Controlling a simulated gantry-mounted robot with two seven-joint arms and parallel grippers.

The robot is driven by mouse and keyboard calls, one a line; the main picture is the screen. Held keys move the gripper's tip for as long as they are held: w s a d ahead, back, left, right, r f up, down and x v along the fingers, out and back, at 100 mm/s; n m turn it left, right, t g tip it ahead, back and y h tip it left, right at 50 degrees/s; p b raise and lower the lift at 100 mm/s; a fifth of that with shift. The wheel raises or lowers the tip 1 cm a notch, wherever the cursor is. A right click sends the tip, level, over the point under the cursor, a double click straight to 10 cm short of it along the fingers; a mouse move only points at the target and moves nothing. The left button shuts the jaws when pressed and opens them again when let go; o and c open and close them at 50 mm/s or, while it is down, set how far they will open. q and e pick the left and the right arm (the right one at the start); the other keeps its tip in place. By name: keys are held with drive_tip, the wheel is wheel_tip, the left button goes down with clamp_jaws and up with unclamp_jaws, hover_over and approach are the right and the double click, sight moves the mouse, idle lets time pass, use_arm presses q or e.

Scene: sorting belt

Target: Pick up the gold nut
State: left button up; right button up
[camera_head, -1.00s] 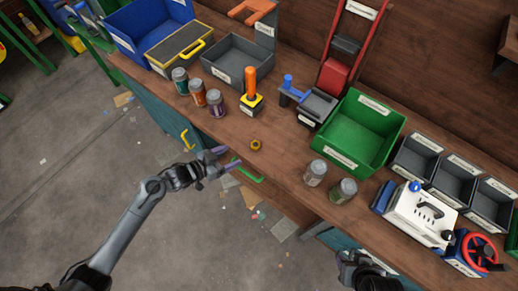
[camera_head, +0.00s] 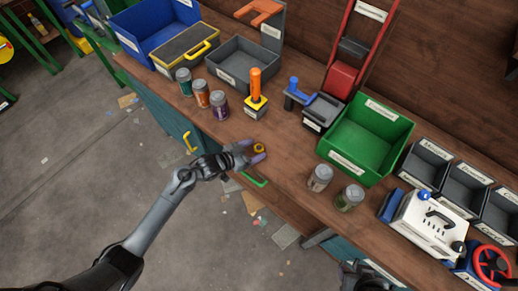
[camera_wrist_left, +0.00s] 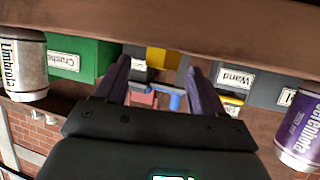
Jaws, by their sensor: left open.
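The gold nut (camera_head: 259,148) lies on the wooden bench near its front edge, in front of the orange-handled tool. My left gripper (camera_head: 254,154) is open, low over the bench edge, with its purple-grey fingers at the nut. In the left wrist view the two fingers of the left gripper (camera_wrist_left: 160,78) stand apart, with the yellow-gold nut (camera_wrist_left: 163,59) showing between and beyond their tips. I cannot tell whether the fingers touch it. Part of my right arm shows dark at the bottom edge of the head view; its jaw state is unclear.
The orange-handled tool (camera_head: 256,92) stands behind the nut. Several jars, including a purple one (camera_head: 219,106), stand to the left. Two grey-lidded jars (camera_head: 320,177) (camera_head: 349,197) stand to the right, before the green bin (camera_head: 348,163). The bench around the nut is clear.

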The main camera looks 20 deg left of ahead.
use_arm(q)
drive_tip(key=shift+x, duration=0.85)
drive_tip(key=shift+f, duration=0.1)
drive_tip(key=c, duration=1.1)
drive_tip(key=shift+c, duration=0.4)
